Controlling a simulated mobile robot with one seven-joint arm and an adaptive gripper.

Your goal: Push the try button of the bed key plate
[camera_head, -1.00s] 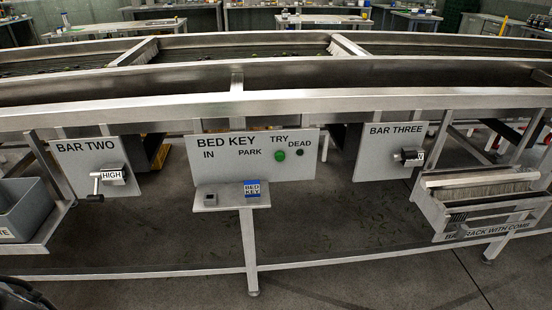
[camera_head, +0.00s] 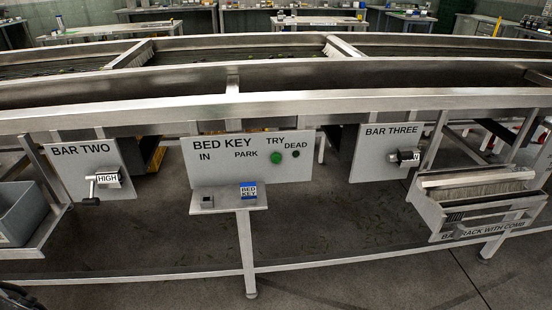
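The bed key plate (camera_head: 225,172) is a grey panel on the front of the steel frame, near the picture's middle. It bears the words BED KEY, IN, PARK, TRY and DEAD. The try button (camera_head: 276,157) is a round green knob below the word TRY. A small shelf below the plate carries a blue and white BED KEY block (camera_head: 248,191) and a small dark socket (camera_head: 207,201). My gripper is not in view.
The BAR TWO plate (camera_head: 70,172) with a handle marked HIGH is at left, the BAR THREE plate (camera_head: 367,166) at right. A rack with a comb (camera_head: 478,205) juts out at lower right, a grey bin (camera_head: 18,215) at lower left. The floor in front is clear.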

